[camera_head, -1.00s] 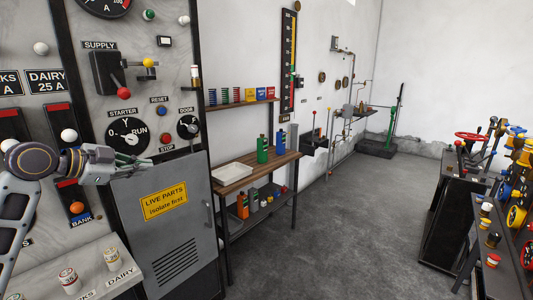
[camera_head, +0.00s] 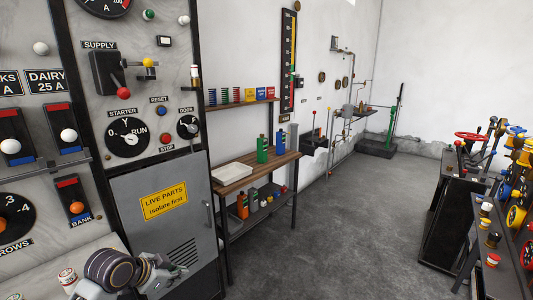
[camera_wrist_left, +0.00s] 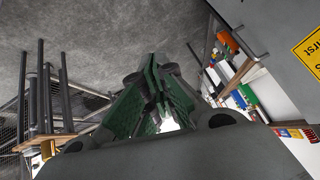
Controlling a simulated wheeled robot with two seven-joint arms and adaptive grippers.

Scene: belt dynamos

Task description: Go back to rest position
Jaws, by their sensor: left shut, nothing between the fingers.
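My left gripper (camera_head: 163,275) is low at the bottom left of the head view, in front of the lower part of the grey cabinet door (camera_head: 160,215). Its fingers are partly hidden behind the wrist there. In the left wrist view my left gripper's green-padded fingers (camera_wrist_left: 153,100) are shut with nothing between them. The gripper appears clear of the panel and its switches. My right gripper is not in view.
A switch panel (camera_head: 50,130) with knobs and levers stands at the left. A wooden bench (camera_head: 255,170) with bottles and a white tray (camera_head: 233,173) is beyond it. A rack with coloured wheels (camera_head: 515,215) stands at right. The grey floor (camera_head: 340,235) between is clear.

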